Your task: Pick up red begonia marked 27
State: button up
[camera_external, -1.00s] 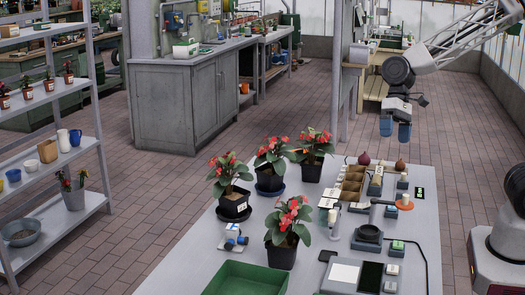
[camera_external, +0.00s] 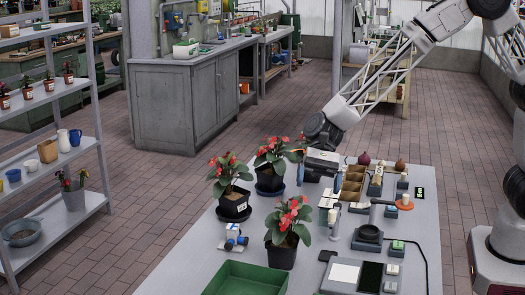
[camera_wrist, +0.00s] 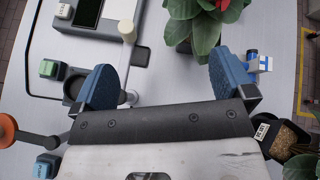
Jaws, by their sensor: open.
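Red begonias stand in dark pots on the grey table: one at the front (camera_external: 282,252), one at the left with a white label (camera_external: 234,205), and one further back (camera_external: 269,178). The mark 27 cannot be read on any pot. A fourth plant's place is covered by my gripper (camera_external: 320,180), which is over the far part of the table. In the wrist view my gripper (camera_wrist: 162,78) is open and empty, with bare table between its blue fingers. Green leaves (camera_wrist: 195,28) are beyond the fingertips; a labelled pot with soil (camera_wrist: 286,138) is at the right.
The grey table (camera_external: 190,268) also holds a green tray (camera_external: 240,280) at the front, a blue-and-white item (camera_external: 234,238), a compartment box (camera_external: 352,187), a round-topped device (camera_external: 368,234) and a flat panel (camera_external: 345,273). Bare table lies between the plants and these devices.

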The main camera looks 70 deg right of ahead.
aim_at(280, 252)
jog(key=w+a+f+m+y, duration=0.2)
jog(key=w+a+f+m, duration=0.1)
jog(key=w+a+f, duration=0.2)
notch_tip(280, 252, down, 3)
jog(key=shift+w+a+f+m+t, duration=0.1)
jog(key=shift+w+a+m+t, duration=0.25)
jog(key=shift+w, duration=0.65)
jog(key=shift+a, duration=0.1)
jog(key=shift+x, duration=1.2)
jog(key=shift+s+a, duration=0.1)
jog(key=shift+x, duration=2.5)
jog(key=shift+c, duration=0.3)
jog(key=c, duration=0.7)
